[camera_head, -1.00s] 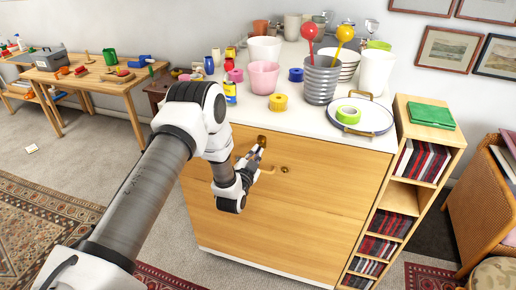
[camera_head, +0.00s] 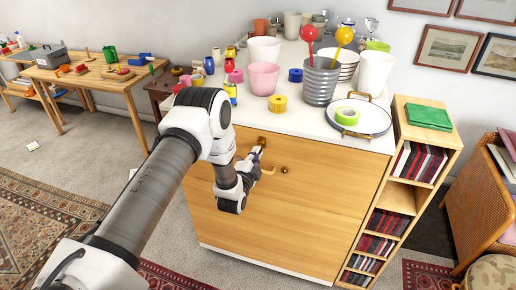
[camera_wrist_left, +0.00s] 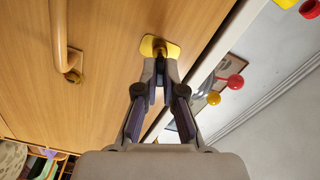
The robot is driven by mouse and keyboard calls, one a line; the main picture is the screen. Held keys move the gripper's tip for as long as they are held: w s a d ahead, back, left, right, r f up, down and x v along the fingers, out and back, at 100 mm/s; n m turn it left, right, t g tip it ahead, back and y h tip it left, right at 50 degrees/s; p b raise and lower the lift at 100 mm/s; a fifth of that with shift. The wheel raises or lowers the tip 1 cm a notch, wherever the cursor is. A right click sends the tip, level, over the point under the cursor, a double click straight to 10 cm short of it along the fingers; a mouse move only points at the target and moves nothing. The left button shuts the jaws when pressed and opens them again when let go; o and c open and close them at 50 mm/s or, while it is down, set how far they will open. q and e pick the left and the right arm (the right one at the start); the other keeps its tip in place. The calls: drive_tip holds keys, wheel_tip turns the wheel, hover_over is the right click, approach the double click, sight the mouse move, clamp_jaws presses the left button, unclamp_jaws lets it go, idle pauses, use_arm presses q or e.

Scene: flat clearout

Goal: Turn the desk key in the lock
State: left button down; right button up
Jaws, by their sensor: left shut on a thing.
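The wooden desk front (camera_head: 280,215) has a brass lock plate (camera_head: 262,139) near its top edge. In the left wrist view the lock plate (camera_wrist_left: 172,47) is ahead of the fingers, with a small dark part of the key (camera_wrist_left: 159,51) at its middle. My left gripper (camera_head: 257,150) is at the lock, and in its wrist view the fingers (camera_wrist_left: 160,78) are closed together on the key just in front of the plate. They hide most of the key, so its turn angle cannot be told. My right gripper is in no view.
A bar handle (camera_wrist_left: 58,38) sits on the front beside the lock. The white top (camera_head: 300,120) above holds cups, tape rolls and a round tray (camera_head: 376,119). A narrow shelf (camera_head: 400,197) of dark-spined cases stands at the right.

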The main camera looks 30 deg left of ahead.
use_arm(q)
drive_tip(key=m+p, duration=0.1)
drive_tip(key=m, duration=0.2)
drive_tip(key=shift+m, duration=0.3)
drive_tip(key=shift+p, duration=0.3)
drive_tip(key=c, duration=1.2)
unclamp_jaws()
drive_tip(key=shift+m, duration=0.4)
drive_tip(key=v, duration=1.2)
drive_tip(key=shift+f, duration=0.1)
